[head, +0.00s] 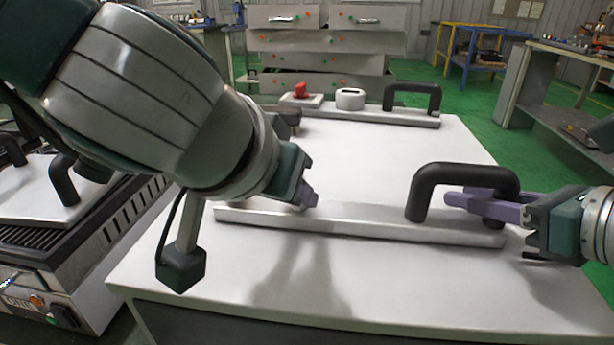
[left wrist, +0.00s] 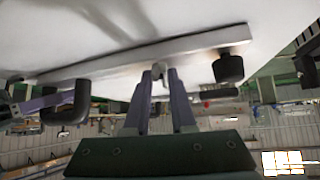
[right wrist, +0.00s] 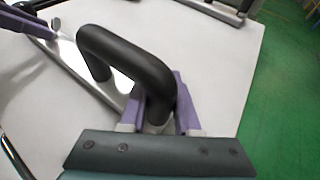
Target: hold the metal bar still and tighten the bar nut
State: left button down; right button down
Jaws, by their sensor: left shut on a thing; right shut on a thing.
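The metal bar (head: 370,226) lies flat on the white table, with a black handle (head: 440,175) standing at its right end. My right gripper (head: 470,203) is shut on the right leg of this handle; the right wrist view also shows its fingers around the handle (right wrist: 135,62). My left gripper (head: 308,203) is at the left part of the bar. In the left wrist view its fingers (left wrist: 160,80) are closed around a small metallic piece, the bar nut (left wrist: 159,70), at the bar's surface. The nut is mostly hidden by the fingers.
A second bar (head: 375,115) with a black handle, a white switch-like piece (head: 350,98) and a red knob (head: 300,90) lie at the table's back. A grill-like appliance (head: 60,260) stands at the left. The table front is clear.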

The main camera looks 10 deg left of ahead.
dwell(0.3)
pick_arm(q)
jog(key=c, duration=0.8)
grip_release()
jog(key=shift+o, duration=0.2)
jog(key=v, duration=0.7)
jog(key=shift+s+r, duration=0.2)
